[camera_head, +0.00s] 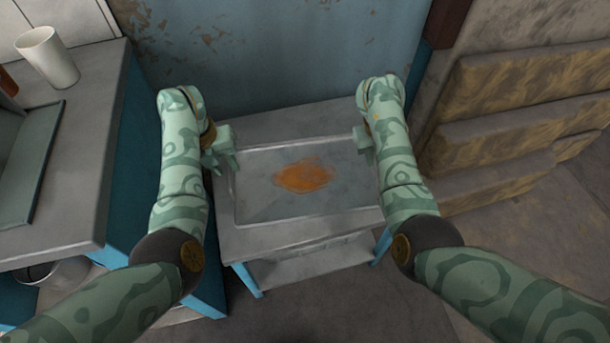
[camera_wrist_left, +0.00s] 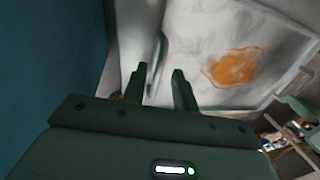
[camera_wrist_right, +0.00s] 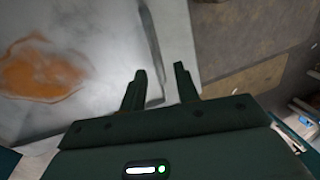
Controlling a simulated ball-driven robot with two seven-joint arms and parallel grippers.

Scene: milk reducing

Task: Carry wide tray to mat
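The wide tray (camera_head: 255,200) is grey and rectangular with a low rim, and an orange-brown patch marks its middle. It lies on a small grey table. My left gripper (camera_head: 228,160) is at its left end; in the left wrist view the fingers (camera_wrist_left: 160,72) stand apart on either side of a handle-like bar (camera_wrist_left: 157,58). My right gripper (camera_head: 361,140) is at its right end, partly hidden by my arm; in the right wrist view its fingers (camera_wrist_right: 160,70) stand apart around a similar bar (camera_wrist_right: 154,85). I cannot identify the mat for certain.
The small table (camera_head: 290,118) has blue legs and a lower shelf. At left, a grey counter (camera_head: 92,120) holds a white cup (camera_head: 50,60) and a flat dark grey-green slab (camera_head: 28,165). Stepped, brown-stained blocks (camera_head: 520,120) stand at right. A worn blue wall is behind.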

